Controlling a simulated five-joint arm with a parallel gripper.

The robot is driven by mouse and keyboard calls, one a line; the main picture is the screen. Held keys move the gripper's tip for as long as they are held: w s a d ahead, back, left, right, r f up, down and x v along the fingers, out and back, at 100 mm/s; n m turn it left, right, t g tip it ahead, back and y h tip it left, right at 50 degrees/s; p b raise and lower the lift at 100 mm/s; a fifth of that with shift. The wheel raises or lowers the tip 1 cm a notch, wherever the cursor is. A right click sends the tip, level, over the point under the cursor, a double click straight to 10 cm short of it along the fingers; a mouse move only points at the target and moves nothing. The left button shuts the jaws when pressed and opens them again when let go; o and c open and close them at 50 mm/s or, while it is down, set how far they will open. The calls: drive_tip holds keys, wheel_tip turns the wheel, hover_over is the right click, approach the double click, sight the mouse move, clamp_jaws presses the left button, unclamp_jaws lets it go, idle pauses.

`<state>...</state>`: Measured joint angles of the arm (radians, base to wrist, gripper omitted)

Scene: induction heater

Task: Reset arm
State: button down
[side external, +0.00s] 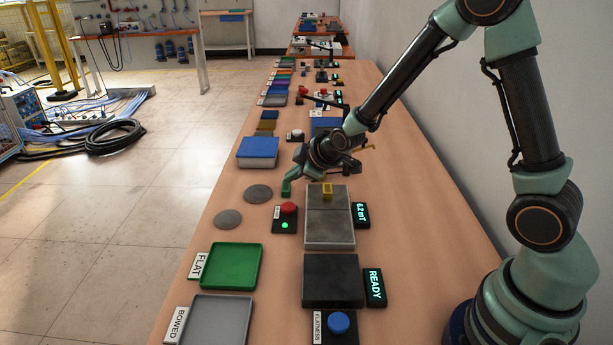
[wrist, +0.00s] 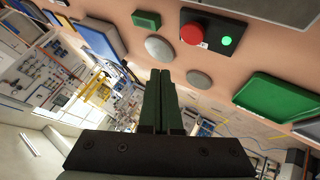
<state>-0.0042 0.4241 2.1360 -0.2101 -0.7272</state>
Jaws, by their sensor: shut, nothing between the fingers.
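My gripper (side external: 294,173) is shut and empty above the middle of the bench in the side view. In the wrist view its two dark green fingers (wrist: 161,76) lie together with nothing between them. A small green block (side external: 286,188) sits just below the gripper in the side view; it also shows in the wrist view (wrist: 146,20), apart from the fingers. My arm reaches in from the right.
A red button box (side external: 288,209) has a lit green lamp. Two grey discs (side external: 258,193) lie left of it. A grey plate (side external: 330,230) carries a yellow block (side external: 327,191). The green FLAT tray (side external: 234,267) and grey BOWED tray (side external: 217,322) are empty. A blue-topped box (side external: 258,150) stands farther back.

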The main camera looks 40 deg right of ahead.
drive_tip(key=s+r+m+g, duration=0.1)
drive_tip(key=s+r+m, duration=0.3)
drive_tip(key=s+r, duration=0.3)
drive_tip(key=s+r+m+g, duration=0.2)
drive_tip(key=s+r+m, duration=0.2)
drive_tip(key=s+r, duration=0.4)
drive_tip(key=s, duration=0.7)
drive_tip(key=shift+s, duration=0.15)
